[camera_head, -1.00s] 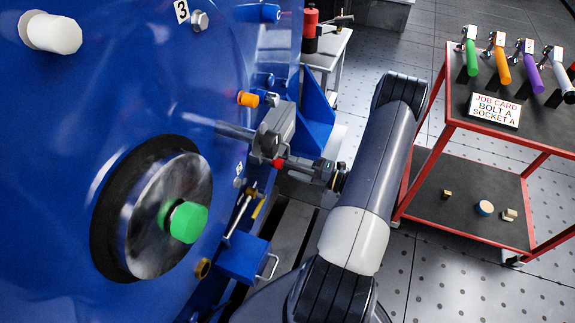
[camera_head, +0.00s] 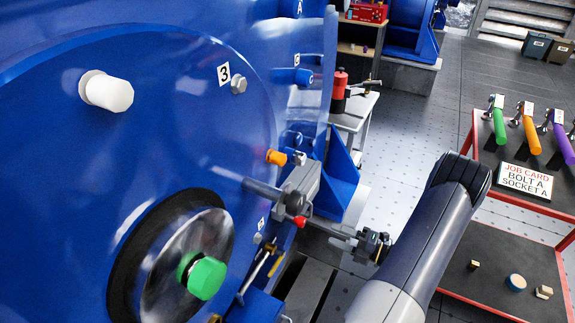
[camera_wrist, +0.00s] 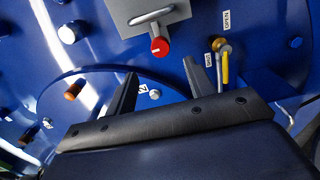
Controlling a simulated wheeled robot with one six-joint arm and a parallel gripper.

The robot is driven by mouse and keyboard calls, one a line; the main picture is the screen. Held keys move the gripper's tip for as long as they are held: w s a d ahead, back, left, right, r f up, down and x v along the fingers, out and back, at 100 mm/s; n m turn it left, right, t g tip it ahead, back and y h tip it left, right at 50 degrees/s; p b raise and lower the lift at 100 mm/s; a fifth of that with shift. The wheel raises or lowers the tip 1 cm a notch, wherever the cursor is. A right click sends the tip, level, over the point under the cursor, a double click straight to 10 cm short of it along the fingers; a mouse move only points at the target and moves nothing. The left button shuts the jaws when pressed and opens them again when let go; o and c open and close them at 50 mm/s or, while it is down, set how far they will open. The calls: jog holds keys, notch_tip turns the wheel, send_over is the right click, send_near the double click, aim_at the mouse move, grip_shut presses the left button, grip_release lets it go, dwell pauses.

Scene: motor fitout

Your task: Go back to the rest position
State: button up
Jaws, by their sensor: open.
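My gripper (camera_head: 357,240) is in the middle right of the head view, beside the right flank of the big blue motor housing (camera_head: 150,60). A grey block with a red knob (camera_head: 299,221) is just left of it. In the wrist view my gripper (camera_wrist: 160,72) has its two dark fingers spread apart with nothing between them. They point at the blue housing. The red knob (camera_wrist: 160,47) and its grey block (camera_wrist: 150,14) lie beyond the fingertips. Contact between the fingers and the housing cannot be told.
A yellow-handled lever (camera_wrist: 226,66) is right of the fingers in the wrist view. A green-capped shaft (camera_head: 207,278) and white plug (camera_head: 108,91) stick out of the housing. A red-framed cart (camera_head: 520,206) with coloured-handled tools stands right. Open floor (camera_head: 400,130) lies between.

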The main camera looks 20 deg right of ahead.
aim_at(304, 223)
jog(key=x, duration=1)
jog(key=shift+w+a, duration=0.1)
jog(key=v, duration=1.1)
jog(key=w+a+n+b, duration=0.2)
jog(key=n+b, duration=0.2)
jog(key=n, duration=0.1)
jog(key=w+a+n+b, duration=0.2)
jog(key=w+n+b, duration=0.1)
jog(key=n, duration=0.3)
jog(key=w+a+n+b, duration=0.3)
jog(key=n+b, duration=0.2)
jog(key=shift+w+n+b, duration=0.25)
jog(key=shift+n+b, duration=0.05)
jog(key=shift+r+n+b, duration=0.1)
jog(key=shift+n+b, duration=0.55)
jog(key=shift+n, duration=0.05)
jog(key=shift+s+a+r, duration=0.1)
jog(key=shift+r, duration=0.05)
